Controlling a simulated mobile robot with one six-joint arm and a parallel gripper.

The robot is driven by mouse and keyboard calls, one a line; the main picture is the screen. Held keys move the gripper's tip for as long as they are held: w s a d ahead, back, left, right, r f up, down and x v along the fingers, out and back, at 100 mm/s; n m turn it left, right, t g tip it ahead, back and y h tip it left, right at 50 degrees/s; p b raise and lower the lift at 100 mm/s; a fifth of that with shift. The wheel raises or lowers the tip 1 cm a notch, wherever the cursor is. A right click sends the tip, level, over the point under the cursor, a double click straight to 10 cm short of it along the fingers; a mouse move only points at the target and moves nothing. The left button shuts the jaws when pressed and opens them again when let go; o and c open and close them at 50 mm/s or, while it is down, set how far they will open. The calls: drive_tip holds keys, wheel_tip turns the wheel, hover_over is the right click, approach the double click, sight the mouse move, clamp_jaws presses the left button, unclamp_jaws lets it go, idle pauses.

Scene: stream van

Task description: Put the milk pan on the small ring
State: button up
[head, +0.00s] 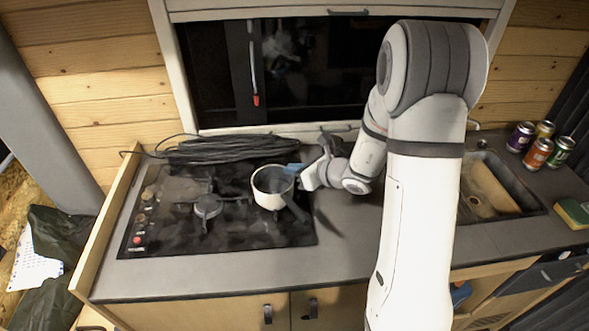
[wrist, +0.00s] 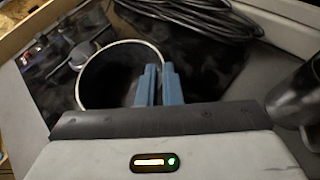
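The milk pan (head: 268,200), pale outside and dark inside, is over the right part of the black gas hob (head: 150,240). Its dark handle points to the lower right. My gripper (head: 292,169) is at the pan's right rim. In the wrist view its two blue fingers (wrist: 159,86) are close together, one inside the rim and one outside, shut on the pan wall. The pan's round rim (wrist: 84,73) shows to their left. A burner ring (head: 207,207) is bare left of the pan. I cannot tell whether the pan touches the hob or hides another ring.
A coiled black cable (head: 215,150) lies along the back of the hob. Knobs (head: 143,218) line its left side. A sink (head: 490,187), several cans (head: 537,153) and a sponge (head: 573,212) are at the right. The front worktop strip is clear.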

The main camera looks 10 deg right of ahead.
drive_tip(key=o, duration=0.4)
drive_tip(key=shift+c, duration=0.2)
drive_tip(key=b+v, duration=0.1)
drive_tip(key=v, duration=1.1)
drive_tip(key=s+a+r+n+g+h, duration=0.1)
drive_tip(key=s+a+r+n+g, duration=0.15)
drive_tip(key=s+n, duration=0.4)
drive_tip(key=s+a+r+n+g+h, duration=0.1)
drive_tip(key=s+a+r+n+g, duration=0.1)
drive_tip(key=s+a+n+g, duration=0.4)
drive_tip(key=s+d+r+n+t+h, duration=0.3)
drive_tip(key=s+d+n+h, duration=0.4)
drive_tip(key=n, duration=0.8)
drive_tip(key=shift+s+d+r+h, duration=0.3)
drive_tip(key=shift+s+d+r, duration=0.1)
drive_tip(key=shift+d, duration=0.45)
